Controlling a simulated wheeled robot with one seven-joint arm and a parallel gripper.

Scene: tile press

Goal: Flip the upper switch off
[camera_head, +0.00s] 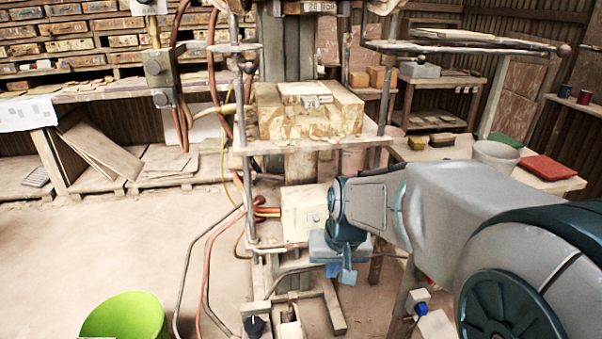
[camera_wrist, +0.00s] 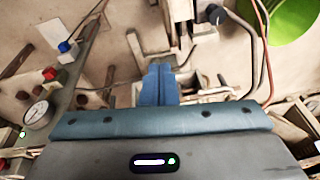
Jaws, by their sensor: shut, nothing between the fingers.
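My gripper (camera_head: 341,273) hangs at the front of the press, in front of a pale box (camera_head: 303,212) on its frame. In the wrist view its blue fingers (camera_wrist: 158,72) are together and empty, pointing down toward the floor. Two control boxes stand low at the front: one with a black knob (camera_head: 255,326), also in the wrist view (camera_wrist: 214,13), and one with a small lever (camera_head: 291,314), also in the wrist view (camera_wrist: 182,30). The fingers appear apart from both. I cannot tell which control is the upper switch, or its position.
The press platen (camera_head: 310,143) carries a dusty block (camera_head: 310,110). Hoses and rods (camera_head: 208,260) run down its left side. A green bin (camera_head: 125,318) stands at lower left. A blue button (camera_wrist: 65,47), red button (camera_wrist: 50,74) and gauge (camera_wrist: 37,114) lie left in the wrist view.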

